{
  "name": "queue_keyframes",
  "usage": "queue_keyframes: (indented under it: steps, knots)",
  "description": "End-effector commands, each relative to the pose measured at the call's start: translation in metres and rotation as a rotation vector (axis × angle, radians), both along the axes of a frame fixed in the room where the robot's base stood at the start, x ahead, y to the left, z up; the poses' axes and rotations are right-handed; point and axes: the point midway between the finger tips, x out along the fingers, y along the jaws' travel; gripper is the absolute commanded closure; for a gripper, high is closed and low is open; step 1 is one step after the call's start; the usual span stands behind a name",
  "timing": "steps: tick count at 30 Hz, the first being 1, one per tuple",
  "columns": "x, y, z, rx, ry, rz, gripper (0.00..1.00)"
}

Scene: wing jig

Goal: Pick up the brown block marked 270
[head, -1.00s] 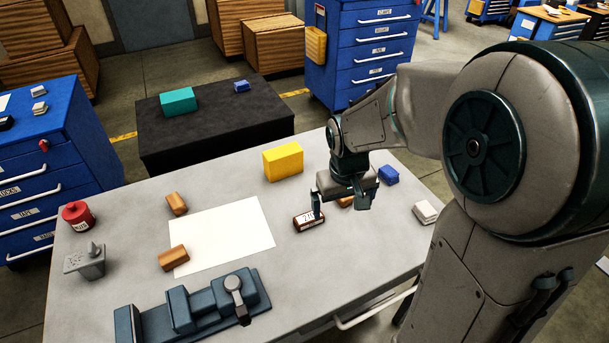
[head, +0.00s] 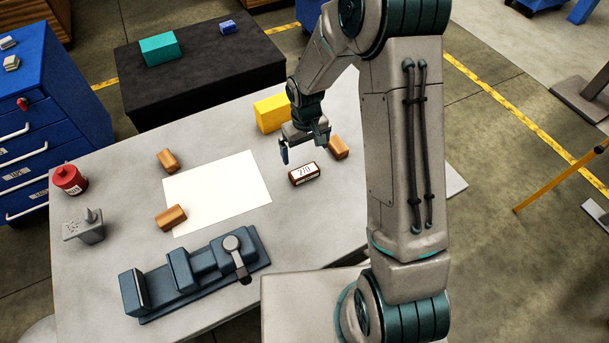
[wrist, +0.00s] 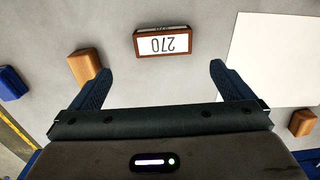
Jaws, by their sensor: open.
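The brown block marked 270 (head: 304,174) lies on the grey table, right of the white sheet, its white label facing up. In the wrist view the block (wrist: 163,43) shows upside down, ahead of the fingertips and roughly midway between them. My gripper (head: 304,149) is open and empty, above the table and just behind the block in the head view. Its two fingers (wrist: 161,70) are spread wide in the wrist view, with nothing between them. The block is apart from both fingers.
An orange-brown block (head: 338,147) lies close to the right of the marked block. A yellow block (head: 271,113) stands behind my gripper. The white sheet (head: 218,192) is left, with two wooden blocks near it. A blue-grey vise (head: 190,274) lies in front.

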Motion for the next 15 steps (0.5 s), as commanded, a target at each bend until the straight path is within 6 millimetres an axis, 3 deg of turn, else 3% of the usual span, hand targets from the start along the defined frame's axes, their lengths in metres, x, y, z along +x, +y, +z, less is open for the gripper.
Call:
queue_keyframes:
  steps: [1, 4, 15]
  knots:
    - [-0.001, 0.000, -0.017, -0.001, 0.003, 0.000, 0.00]
    - [-0.001, -0.001, -0.034, -0.001, 0.003, 0.000, 0.00]
    - [-0.003, 0.000, -0.063, -0.001, 0.002, -0.002, 0.00]
